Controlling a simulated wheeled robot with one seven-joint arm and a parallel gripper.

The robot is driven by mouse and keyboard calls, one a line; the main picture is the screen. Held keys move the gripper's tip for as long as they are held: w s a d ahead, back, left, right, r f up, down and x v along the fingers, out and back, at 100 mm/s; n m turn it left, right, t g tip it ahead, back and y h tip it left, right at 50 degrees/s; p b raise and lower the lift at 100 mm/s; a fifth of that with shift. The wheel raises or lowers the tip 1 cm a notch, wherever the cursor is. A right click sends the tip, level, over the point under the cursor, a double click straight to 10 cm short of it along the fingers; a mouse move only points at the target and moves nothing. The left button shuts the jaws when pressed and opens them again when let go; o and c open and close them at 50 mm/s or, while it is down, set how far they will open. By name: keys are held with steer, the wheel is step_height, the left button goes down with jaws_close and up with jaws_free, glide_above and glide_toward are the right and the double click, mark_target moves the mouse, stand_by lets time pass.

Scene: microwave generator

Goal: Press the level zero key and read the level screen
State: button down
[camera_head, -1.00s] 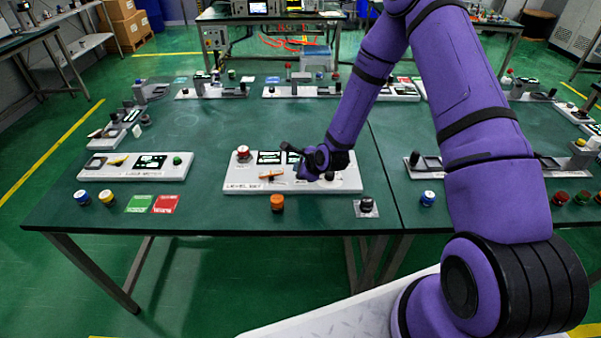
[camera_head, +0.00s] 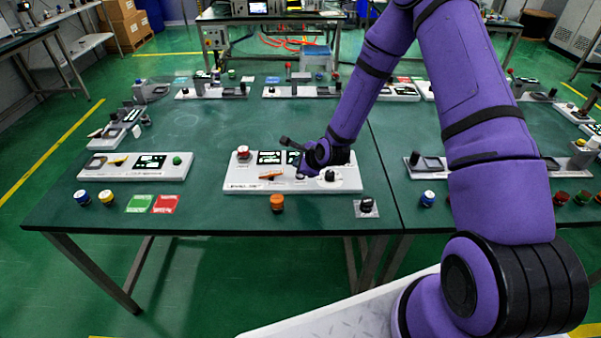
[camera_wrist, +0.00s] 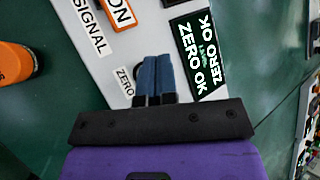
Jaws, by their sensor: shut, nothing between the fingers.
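The white level unit (camera_head: 240,186) sits at the front middle of the green table. My gripper (camera_wrist: 156,60) is shut and empty, pointing down over this unit beside a label reading ZERO (camera_wrist: 124,82). The key by that label is hidden behind the fingers, so I cannot tell whether they touch it. A black screen (camera_wrist: 196,52) right of the fingers shows ZERO OK twice in light letters, with small green text between. In the head view, a dark screen (camera_head: 269,157) shows on the unit, and another (camera_head: 293,157) is partly covered by my arm.
The unit also carries a red-topped knob (camera_head: 243,152), an orange lever (camera_head: 271,175) and a black knob (camera_head: 329,175). An orange button (camera_head: 277,203) stands in front. Another white unit (camera_head: 135,167) lies to the left. The table between them is clear.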

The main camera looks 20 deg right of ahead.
steer(key=shift+r, duration=0.1)
steer(key=shift+r, duration=2.4)
steer(key=shift+r, duration=0.15)
steer(key=s+d+r+n+g+h, duration=0.15)
steer(key=s+r+n, duration=0.25)
steer(key=r, duration=0.4)
steer(key=s+d+r+n+h, duration=0.15)
steer(key=s+r+n, duration=0.25)
steer(key=r, duration=0.5)
steer(key=s+d+r+n+g, duration=0.1)
steer(key=s+d+r+n, duration=0.1)
steer(key=s+r+n, duration=0.45)
steer(key=s+d+r+n, duration=0.1)
steer(key=s+r+n, duration=0.3)
steer(key=s+r, duration=0.3)
steer(key=s+d+r+n, duration=0.1)
steer(key=s+r+n, duration=0.2)
steer(key=s+r, duration=0.4)
steer(key=s, duration=0.8)
steer(key=shift+s+d+r+n+g+h, duration=0.15)
steer(key=shift+s+n+g+h, duration=0.2)
steer(key=shift+h, duration=0.05)
